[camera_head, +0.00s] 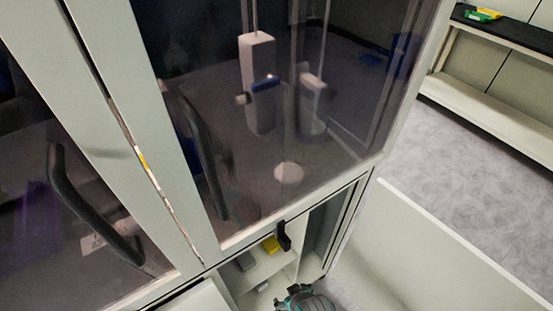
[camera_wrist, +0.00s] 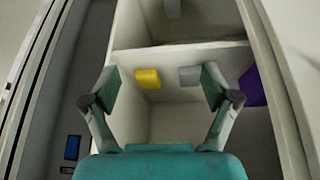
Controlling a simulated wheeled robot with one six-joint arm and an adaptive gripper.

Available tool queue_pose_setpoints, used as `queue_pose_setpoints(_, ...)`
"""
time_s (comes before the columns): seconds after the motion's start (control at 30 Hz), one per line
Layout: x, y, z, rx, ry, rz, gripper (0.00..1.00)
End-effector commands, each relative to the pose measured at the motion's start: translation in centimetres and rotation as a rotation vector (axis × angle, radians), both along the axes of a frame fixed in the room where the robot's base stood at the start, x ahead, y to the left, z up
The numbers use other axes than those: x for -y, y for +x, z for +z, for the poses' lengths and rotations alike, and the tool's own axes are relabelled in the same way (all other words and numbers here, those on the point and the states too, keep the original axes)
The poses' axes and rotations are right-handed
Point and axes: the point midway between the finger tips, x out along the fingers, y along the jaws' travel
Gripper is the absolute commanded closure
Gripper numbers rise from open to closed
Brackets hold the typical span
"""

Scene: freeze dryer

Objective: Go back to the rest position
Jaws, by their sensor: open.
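My gripper (camera_head: 303,299) is at the bottom edge of the head view, in front of an open lower cabinet (camera_head: 262,272). In the wrist view my gripper (camera_wrist: 160,88) has its two fingers spread wide apart, with nothing between them. The fingers point into the cabinet. A yellow object (camera_wrist: 148,79) and a grey object (camera_wrist: 190,76) lie in the compartment beyond the fingertips, apart from them. How deep the fingers reach cannot be told.
Tall glass doors with dark handles (camera_head: 205,165) stand above the cabinet. A pale open door panel (camera_head: 430,255) extends right of it. A bench with a black top (camera_head: 510,32) is at the upper right. Grey floor (camera_head: 450,150) lies clear between them.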

Motion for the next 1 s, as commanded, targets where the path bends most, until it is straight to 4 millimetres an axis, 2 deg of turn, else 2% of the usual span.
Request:
queue_pose_setpoints(0.23, 4.5, -5.2, 0.5, 0.138, 0.049, -0.102, 0.14)
queue_pose_setpoints(0.47, 8.0, -10.4, 3.6, 0.290, 0.097, -0.196, 0.14)
queue_pose_setpoints(0.77, 11.4, -16.9, 10.5, 0.490, 0.152, -0.307, 0.14)
queue_pose_setpoints(1.0, 13.1, -21.5, 18.0, 0.655, 0.189, -0.385, 0.14)
